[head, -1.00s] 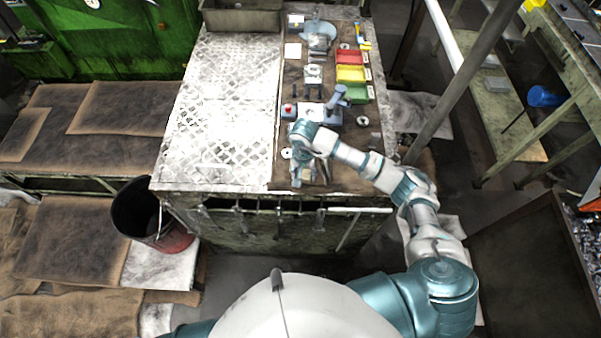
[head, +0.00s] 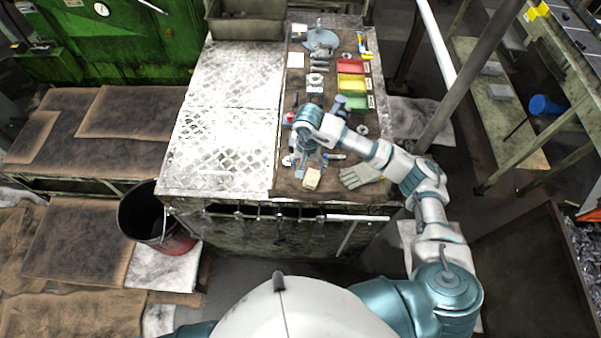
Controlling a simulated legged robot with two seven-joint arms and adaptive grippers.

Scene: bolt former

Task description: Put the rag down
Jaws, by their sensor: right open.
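A small beige piece that looks like the folded rag (head: 312,179) lies on the brown mat (head: 283,172) near the front edge of the workbench. My right gripper (head: 307,166) is just behind the rag, pointing down, with its jaws open. The rag appears free of the fingers, though the small gap is hard to judge. My left gripper is out of view.
Grey gloves (head: 359,174) lie right of the rag. Red (head: 350,67), yellow (head: 353,82) and green (head: 357,103) trays stand farther back. The metal plate (head: 228,140) at left is clear.

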